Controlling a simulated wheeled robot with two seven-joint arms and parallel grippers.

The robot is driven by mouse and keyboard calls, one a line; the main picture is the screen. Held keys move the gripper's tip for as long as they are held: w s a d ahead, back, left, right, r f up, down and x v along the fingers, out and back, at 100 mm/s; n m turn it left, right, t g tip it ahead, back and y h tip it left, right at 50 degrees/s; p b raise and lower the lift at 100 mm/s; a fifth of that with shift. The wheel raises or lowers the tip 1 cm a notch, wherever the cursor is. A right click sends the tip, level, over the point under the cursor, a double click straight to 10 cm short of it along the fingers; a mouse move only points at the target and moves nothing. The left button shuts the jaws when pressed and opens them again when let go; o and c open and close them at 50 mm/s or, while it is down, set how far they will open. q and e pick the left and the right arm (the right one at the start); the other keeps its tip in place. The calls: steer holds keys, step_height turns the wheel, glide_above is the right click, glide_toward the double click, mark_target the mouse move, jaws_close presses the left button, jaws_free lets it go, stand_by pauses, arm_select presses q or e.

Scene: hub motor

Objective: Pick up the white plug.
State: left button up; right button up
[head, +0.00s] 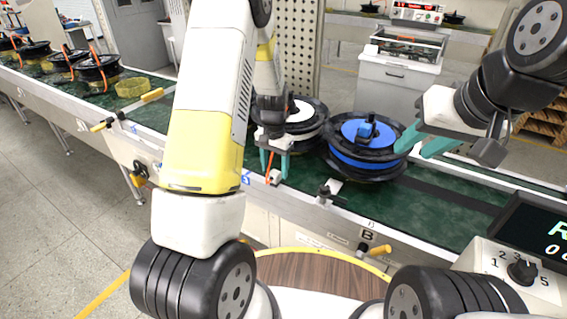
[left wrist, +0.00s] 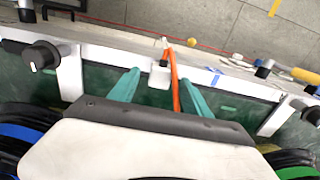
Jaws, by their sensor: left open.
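The white plug (head: 274,177) sits at the front edge of the green conveyor, with an orange cable (head: 268,165) running from it. In the left wrist view the plug (left wrist: 159,77) shows between and slightly beyond my fingertips, with the orange cable (left wrist: 174,80) beside it. My left gripper (head: 275,166) is open, its two teal fingers pointing down on either side of the plug. No contact with the plug is visible. My right gripper (head: 424,143) is open and empty, by the right side of the blue-topped hub motor (head: 350,158).
A white-topped hub motor (head: 308,125) stands just behind my left gripper. Metal rail (head: 222,165) and black knob clamps (head: 325,193) line the conveyor's front edge. More black motors (head: 97,68) stand far left. A control box (head: 510,270) is at front right.

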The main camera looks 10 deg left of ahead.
arm_select(q)
steer(key=shift+f, duration=1.35)
jaws_close()
steer(key=shift+r, duration=0.15)
